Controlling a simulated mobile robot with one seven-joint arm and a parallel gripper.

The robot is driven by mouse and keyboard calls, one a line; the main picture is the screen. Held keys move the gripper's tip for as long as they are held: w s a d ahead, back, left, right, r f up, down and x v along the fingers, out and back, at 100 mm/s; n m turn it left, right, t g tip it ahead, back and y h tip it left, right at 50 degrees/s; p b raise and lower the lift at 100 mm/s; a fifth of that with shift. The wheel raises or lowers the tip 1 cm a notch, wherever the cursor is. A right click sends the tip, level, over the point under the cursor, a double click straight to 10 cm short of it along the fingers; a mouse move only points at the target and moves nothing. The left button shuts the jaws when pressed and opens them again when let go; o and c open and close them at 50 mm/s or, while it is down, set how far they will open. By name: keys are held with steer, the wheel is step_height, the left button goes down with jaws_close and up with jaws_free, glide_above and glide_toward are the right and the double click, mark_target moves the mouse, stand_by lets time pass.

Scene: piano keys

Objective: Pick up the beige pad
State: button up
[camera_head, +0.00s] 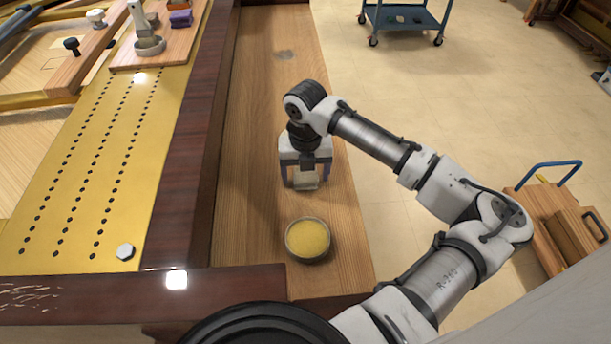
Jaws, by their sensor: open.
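A small pale beige piece, which looks like the beige pad (306,181), lies on the wooden keybed strip (255,120) in the camera_head view. My gripper (305,185) points down over it, with its fingers open on either side of the piece. The gripper body hides the piece's far part. I cannot tell whether the fingers touch it.
A bowl of yellow grains (308,240) stands on the strip just in front of my gripper. A dark wooden rail (190,150) runs along the left, beside a gold plate (110,140) with a hex nut (125,252). The strip behind my gripper is mostly clear.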

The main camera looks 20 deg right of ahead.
mark_target(306, 174)
steer(key=c, duration=1.1)
steer(key=shift+o, duration=0.2)
steer(key=shift+r, duration=0.1)
step_height(306, 174, up, 20)
